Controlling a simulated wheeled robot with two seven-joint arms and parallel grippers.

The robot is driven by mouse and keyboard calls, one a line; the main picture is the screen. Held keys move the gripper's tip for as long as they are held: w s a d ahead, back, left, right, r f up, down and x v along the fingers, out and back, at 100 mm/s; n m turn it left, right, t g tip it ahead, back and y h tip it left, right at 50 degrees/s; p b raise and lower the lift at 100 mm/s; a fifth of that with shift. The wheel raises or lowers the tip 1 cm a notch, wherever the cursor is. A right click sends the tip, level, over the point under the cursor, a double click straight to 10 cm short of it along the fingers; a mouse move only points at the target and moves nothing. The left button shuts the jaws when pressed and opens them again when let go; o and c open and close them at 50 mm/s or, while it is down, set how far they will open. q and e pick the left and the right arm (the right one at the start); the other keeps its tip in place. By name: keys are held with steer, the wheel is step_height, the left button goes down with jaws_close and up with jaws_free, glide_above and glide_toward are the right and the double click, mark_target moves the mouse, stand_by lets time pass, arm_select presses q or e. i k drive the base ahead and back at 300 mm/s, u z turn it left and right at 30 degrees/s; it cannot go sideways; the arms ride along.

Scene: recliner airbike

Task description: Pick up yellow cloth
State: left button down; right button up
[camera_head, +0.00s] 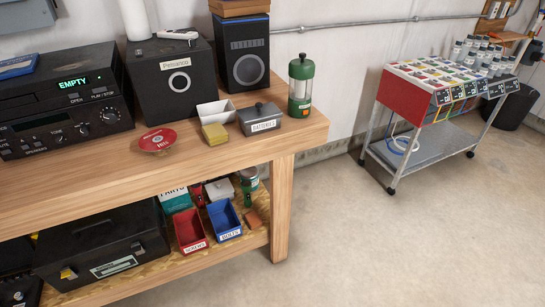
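A small folded yellow piece, which looks like the yellow cloth (214,134), lies on the wooden workbench (90,195) near its front right part. It is just in front of a white open box (216,112) and to the left of a grey lidded box labelled BATTERIES (261,120). Neither of my grippers shows in the head view.
A red disc (157,140) lies left of the yellow piece. A black speaker (172,80), a stereo (60,110) and a green lantern (301,86) stand on the bench. Bins and a black case (105,245) fill the lower shelf. A cart (425,145) stands right; the floor between is clear.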

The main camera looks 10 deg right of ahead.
mark_target(216, 134)
steer(key=u, duration=0.9)
steer(key=i, duration=1)
steer(key=z, duration=0.7)
steer(key=i, duration=0.6)
steer(key=z, duration=0.75)
